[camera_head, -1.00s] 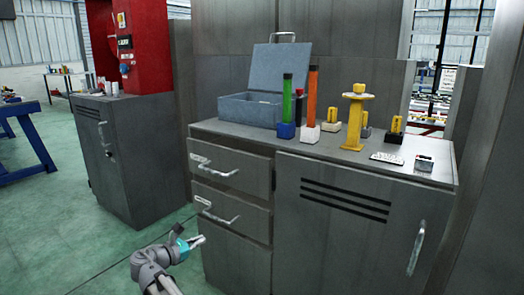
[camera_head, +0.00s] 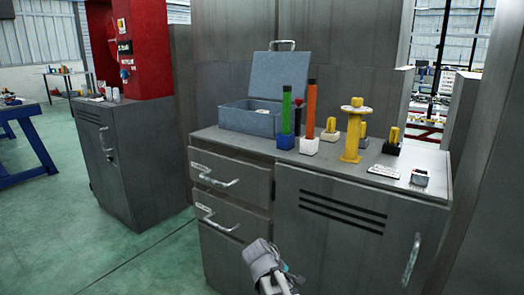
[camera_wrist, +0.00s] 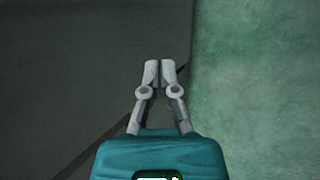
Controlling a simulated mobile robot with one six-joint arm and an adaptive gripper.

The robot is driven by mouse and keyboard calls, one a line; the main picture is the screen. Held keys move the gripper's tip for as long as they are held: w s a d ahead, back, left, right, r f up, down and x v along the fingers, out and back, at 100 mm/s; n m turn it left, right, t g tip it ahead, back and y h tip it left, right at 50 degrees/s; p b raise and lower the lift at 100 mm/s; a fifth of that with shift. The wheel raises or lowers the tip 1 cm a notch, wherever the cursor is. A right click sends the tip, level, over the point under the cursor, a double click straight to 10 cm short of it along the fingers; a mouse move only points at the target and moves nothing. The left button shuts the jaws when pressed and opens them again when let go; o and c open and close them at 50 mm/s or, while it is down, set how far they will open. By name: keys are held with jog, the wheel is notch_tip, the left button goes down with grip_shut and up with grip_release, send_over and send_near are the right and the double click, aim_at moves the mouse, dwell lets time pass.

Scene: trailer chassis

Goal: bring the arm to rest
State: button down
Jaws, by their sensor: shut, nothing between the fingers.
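My arm (camera_head: 268,268) shows at the bottom of the head view, folded low in front of the grey cabinet (camera_head: 230,258).
On the cabinet top stand an open blue toolbox (camera_head: 250,120), a green tube (camera_head: 286,110), an orange tube (camera_head: 310,112), a yellow stand (camera_head: 352,135) and small yellow parts. Green floor (camera_head: 110,255) is free at the left.

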jog(key=s+d+m+g+y+p, duration=0.3)
jog(key=s+d+m+y, duration=0.3)
jog(key=s+d+m, duration=0.4)
notch_tip(320, 180, up, 38)
jog(key=a+p, duration=0.1)
jog(key=p, duration=3.7)
jog(key=shift+a+r+m, duration=0.2)
jog(key=shift+a+m, duration=0.05)
jog(key=shift+m, duration=0.05)
